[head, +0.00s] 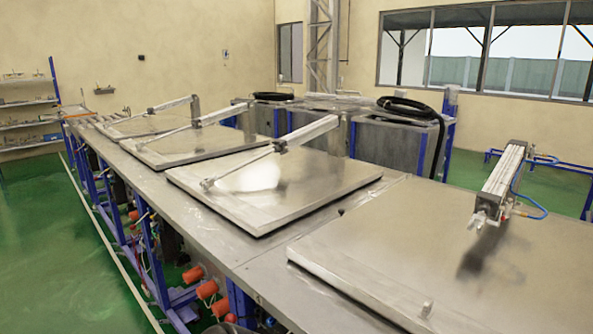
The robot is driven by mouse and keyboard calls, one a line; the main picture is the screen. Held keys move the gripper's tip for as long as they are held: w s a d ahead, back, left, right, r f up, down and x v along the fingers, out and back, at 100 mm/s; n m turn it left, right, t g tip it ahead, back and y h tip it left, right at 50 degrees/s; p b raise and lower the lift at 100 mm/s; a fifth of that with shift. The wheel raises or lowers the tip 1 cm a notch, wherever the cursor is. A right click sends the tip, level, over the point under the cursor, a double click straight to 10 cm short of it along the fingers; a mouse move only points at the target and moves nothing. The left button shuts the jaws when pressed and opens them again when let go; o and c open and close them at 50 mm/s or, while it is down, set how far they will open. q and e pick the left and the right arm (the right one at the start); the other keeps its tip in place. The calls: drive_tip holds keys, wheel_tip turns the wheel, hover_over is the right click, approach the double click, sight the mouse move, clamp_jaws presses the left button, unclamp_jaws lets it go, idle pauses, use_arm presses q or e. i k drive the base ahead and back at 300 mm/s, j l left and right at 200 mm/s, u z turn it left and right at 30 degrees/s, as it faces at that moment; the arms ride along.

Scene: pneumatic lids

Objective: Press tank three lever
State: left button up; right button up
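A row of flat metal tank lids runs along the metal bench top: the nearest lid (470,265), a second lid (310,185), a third lid (185,145) and a farther lid (135,127). All lie flat. Orange-red fittings (207,290) show below the bench's front edge, with more farther along (134,215). I cannot tell which of them, if any, is the tank three lever, and no numbers are readable. Neither of my grippers is in view.
Pneumatic arms (305,131) reach over the lids; a cylinder with a blue hose (497,185) hangs over the nearest lid. Blue frame legs (150,235) support the bench. Green floor (60,260) is clear on the left. Black hoses (405,106) lie coiled behind.

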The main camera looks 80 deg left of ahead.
sight(132, 227)
drive_tip(key=u, duration=2.65)
drive_tip(key=i+j, duration=0.75)
drive_tip(key=j, duration=0.25)
drive_tip(key=i+j+u, duration=0.15)
drive_tip(key=i+j, duration=0.6)
drive_tip(key=j, duration=0.25)
drive_tip(key=i+j, duration=0.8)
drive_tip(key=j, duration=0.15)
drive_tip(key=u, duration=0.05)
